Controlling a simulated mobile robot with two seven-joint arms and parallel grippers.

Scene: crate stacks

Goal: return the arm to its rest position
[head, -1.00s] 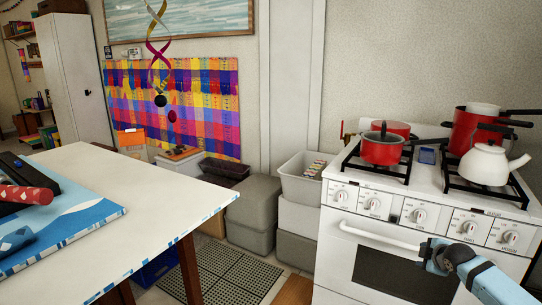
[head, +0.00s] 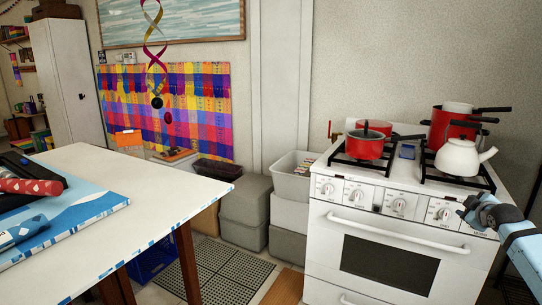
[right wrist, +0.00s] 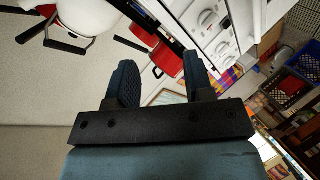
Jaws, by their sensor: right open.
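My right gripper (head: 470,207) is at the right edge of the head view, in front of the white stove (head: 400,250) near its knobs. Its light blue arm comes in from the lower right. In the right wrist view its two dark fingers (right wrist: 160,82) stand apart with nothing between them. The stove's knobs and red pots show beyond the fingers there. My left gripper is not in the head view.
Red pots (head: 362,148) and a white kettle (head: 460,158) stand on the stove. Grey crates (head: 245,208) are stacked beside it. A white table (head: 110,180) fills the left. A grated floor mat (head: 215,272) lies between table and crates.

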